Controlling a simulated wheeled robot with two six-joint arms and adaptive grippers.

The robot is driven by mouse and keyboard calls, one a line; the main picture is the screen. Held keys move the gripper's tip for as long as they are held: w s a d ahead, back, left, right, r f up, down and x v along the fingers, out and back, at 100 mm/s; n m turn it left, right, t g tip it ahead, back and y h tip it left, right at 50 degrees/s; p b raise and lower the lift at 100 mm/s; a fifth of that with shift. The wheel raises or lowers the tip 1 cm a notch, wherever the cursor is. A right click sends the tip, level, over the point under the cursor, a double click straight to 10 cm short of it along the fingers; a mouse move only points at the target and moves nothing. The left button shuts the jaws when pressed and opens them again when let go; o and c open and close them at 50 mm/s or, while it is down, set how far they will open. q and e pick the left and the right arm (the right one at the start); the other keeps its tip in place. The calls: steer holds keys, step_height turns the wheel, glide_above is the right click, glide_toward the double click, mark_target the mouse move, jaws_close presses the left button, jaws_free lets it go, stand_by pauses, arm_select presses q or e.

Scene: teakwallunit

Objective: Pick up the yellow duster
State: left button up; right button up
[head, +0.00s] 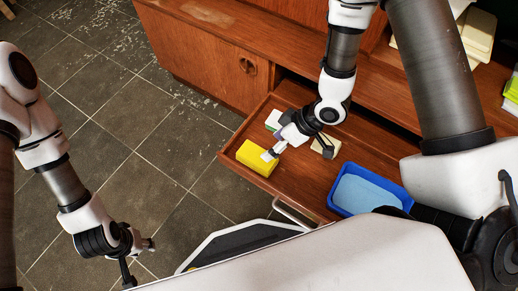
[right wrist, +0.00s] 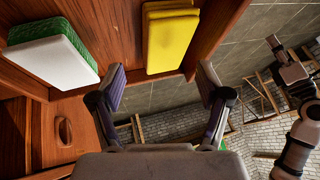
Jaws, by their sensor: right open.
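The yellow duster (head: 257,158) is a block lying at the near left corner of the open wooden drawer (head: 310,178). My right gripper (head: 293,149) is over the drawer, with one fingertip at the duster's right end in the head view. I cannot tell whether it touches. In the right wrist view the duster (right wrist: 170,42) shows beyond the open fingers (right wrist: 160,85), with nothing between them. My left gripper (head: 140,259) is open and empty over the floor at the lower left.
A blue tray (head: 343,214) with a light blue filling stands at the drawer's right. A green and white block (head: 273,120) and a cream block (head: 325,146) lie near my right gripper. The cabinet (head: 205,55) stands behind. The tiled floor at left is clear.

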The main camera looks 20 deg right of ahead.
mark_target(260, 155)
steer(key=b+x, duration=0.1)
steer(key=x, duration=0.1)
steer(key=b+x, duration=0.1)
steer(key=x, duration=0.2)
steer(key=shift+s+a+f+b, duration=0.2)
steer(key=shift+a+f+b, duration=0.05)
steer(key=shift+a+b, duration=0.15)
steer(key=shift+w+a+f, duration=0.1)
steer(key=shift+a+f, duration=0.15)
steer(key=shift+a, duration=0.1)
steer(key=c, duration=0.7)
